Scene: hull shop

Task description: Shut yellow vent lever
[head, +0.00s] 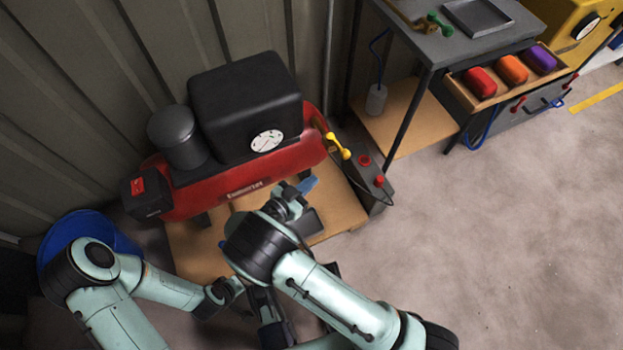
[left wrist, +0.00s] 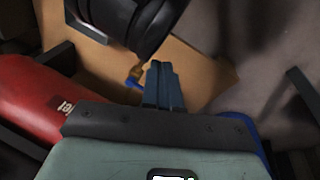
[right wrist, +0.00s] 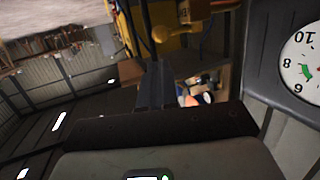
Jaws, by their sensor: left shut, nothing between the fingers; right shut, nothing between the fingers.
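The yellow vent lever (head: 338,146) sits at the right end of the red compressor (head: 225,190), slanting down to the right in the head view. My right gripper (head: 308,184) is shut and empty, below and left of the lever and apart from it. Its shut fingers (right wrist: 152,88) show in the right wrist view, with a large dial (right wrist: 300,62) at right; I cannot tell whether the yellow shapes there include the lever. My left gripper's shut, empty fingers (left wrist: 163,85) show in the left wrist view, near a small blue-and-brass part (left wrist: 135,77). In the head view its fingers are hidden.
A workbench (head: 450,45) with an open drawer (head: 480,100) stands at the back right. A blue tub (head: 75,228) is at left. The floor at right is clear.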

